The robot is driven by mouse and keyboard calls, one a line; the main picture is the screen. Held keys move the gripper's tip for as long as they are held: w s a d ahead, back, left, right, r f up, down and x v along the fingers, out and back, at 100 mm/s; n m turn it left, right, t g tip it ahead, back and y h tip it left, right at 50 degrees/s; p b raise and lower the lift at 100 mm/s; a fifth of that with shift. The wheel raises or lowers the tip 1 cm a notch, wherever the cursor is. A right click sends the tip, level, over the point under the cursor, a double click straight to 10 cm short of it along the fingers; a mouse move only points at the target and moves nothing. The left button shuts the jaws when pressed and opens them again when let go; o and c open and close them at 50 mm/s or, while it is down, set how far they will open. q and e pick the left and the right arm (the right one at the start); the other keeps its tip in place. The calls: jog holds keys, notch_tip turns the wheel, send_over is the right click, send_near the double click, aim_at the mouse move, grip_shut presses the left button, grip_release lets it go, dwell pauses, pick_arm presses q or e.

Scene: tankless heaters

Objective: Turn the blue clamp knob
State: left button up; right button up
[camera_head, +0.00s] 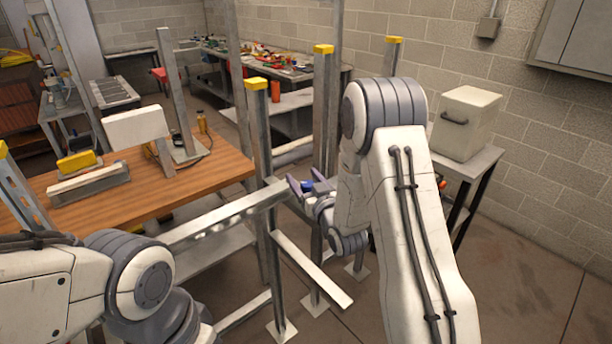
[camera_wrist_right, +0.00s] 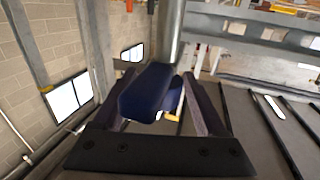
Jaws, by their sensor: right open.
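The blue clamp knob (camera_wrist_right: 150,92) is a dark blue block in the middle of the right wrist view. In the head view only a small bit of blue (camera_head: 307,186) shows at my right gripper (camera_head: 301,188). In the wrist view my right gripper (camera_wrist_right: 160,82) is open, with one dark finger on each side of the knob. The knob lies between the fingers, closer to the left one; whether they touch cannot be told. My left arm shows at the lower left of the head view, but its gripper is out of view.
Metal posts with yellow caps (camera_head: 323,48) stand around my right gripper, and a metal rail (camera_head: 225,216) runs beside it. A wooden table (camera_head: 190,178) is to the left. A white box (camera_head: 463,125) sits on a stand at the right. The floor at far right is clear.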

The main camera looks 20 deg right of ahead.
jog(key=shift+w, duration=0.4)
